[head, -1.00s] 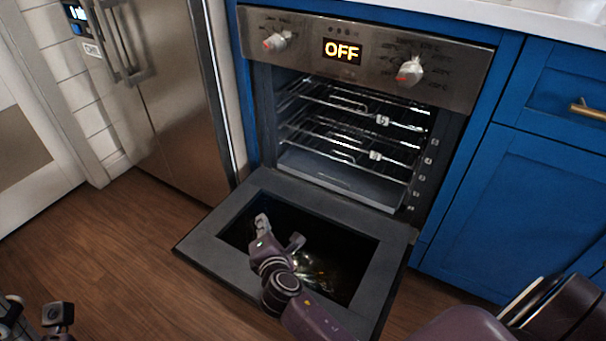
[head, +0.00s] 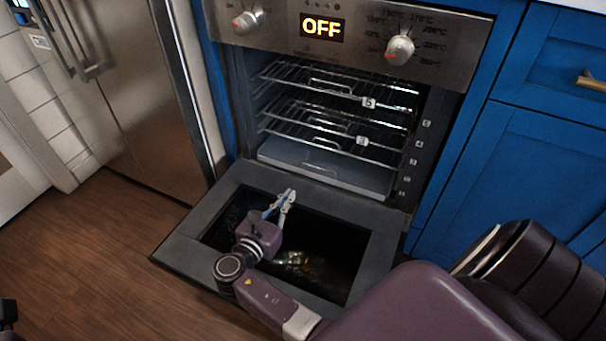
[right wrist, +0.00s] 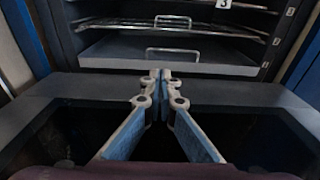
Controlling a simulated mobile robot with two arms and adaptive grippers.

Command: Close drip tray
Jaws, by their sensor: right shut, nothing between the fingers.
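The drip tray (head: 345,178) is a flat grey tray with a wire handle, at the bottom of the open oven below the racks. Its front edge is at the oven mouth, just behind the lowered door. In the right wrist view the tray (right wrist: 120,50) lies straight ahead, its handle slightly right of the fingertips. My right gripper (head: 290,193) is above the oven door, in front of the tray and apart from it. Its fingers are shut and empty, pointing toward the tray; they also show in the right wrist view (right wrist: 160,75).
The oven door (head: 205,215) hangs open and flat below the gripper. Two wire racks (head: 340,90) with number tags sit above the tray. Blue cabinets (head: 510,190) stand right, a steel fridge (head: 130,90) left. Wood floor (head: 80,250) is clear at left.

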